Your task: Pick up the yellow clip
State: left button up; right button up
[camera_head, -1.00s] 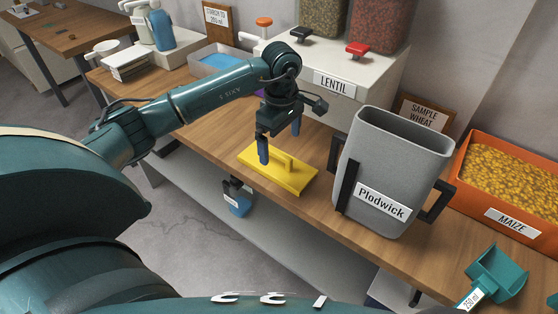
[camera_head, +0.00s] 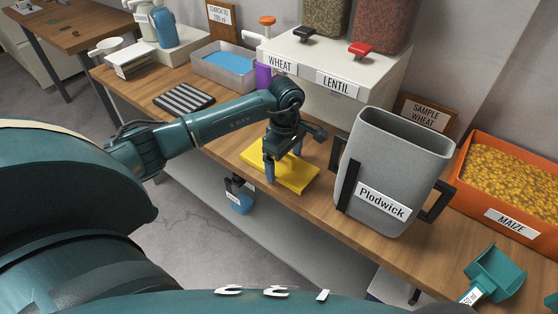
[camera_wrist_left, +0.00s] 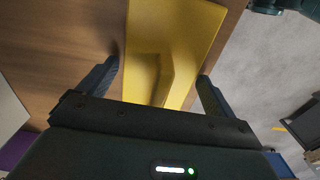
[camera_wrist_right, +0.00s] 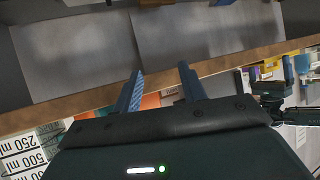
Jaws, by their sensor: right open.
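The yellow clip (camera_head: 292,176) appears as a flat yellow plate with a raised ridge, lying on the wooden bench left of the grey jug. My left gripper (camera_head: 284,162) is over it, fingers pointing down. In the left wrist view the open fingers of the left gripper (camera_wrist_left: 160,82) stand on either side of the ridge of the yellow clip (camera_wrist_left: 165,60), with gaps visible. In the head view the arm and gripper hide part of the clip. My right gripper (camera_wrist_right: 160,86) is open and empty in the right wrist view, away from the clip.
The grey Plodwick jug (camera_head: 391,170) stands close to the right of the clip. Behind are the white dispenser base (camera_head: 340,82) and a dark striped mat (camera_head: 184,99). An orange maize bin (camera_head: 508,190) and teal scoop (camera_head: 496,272) are further right.

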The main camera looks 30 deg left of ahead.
pick_arm(q)
jog(key=c, duration=0.7)
notch_tip(320, 180, up, 10)
jog(key=shift+r+b, duration=0.1)
jog(key=shift+b, duration=0.3)
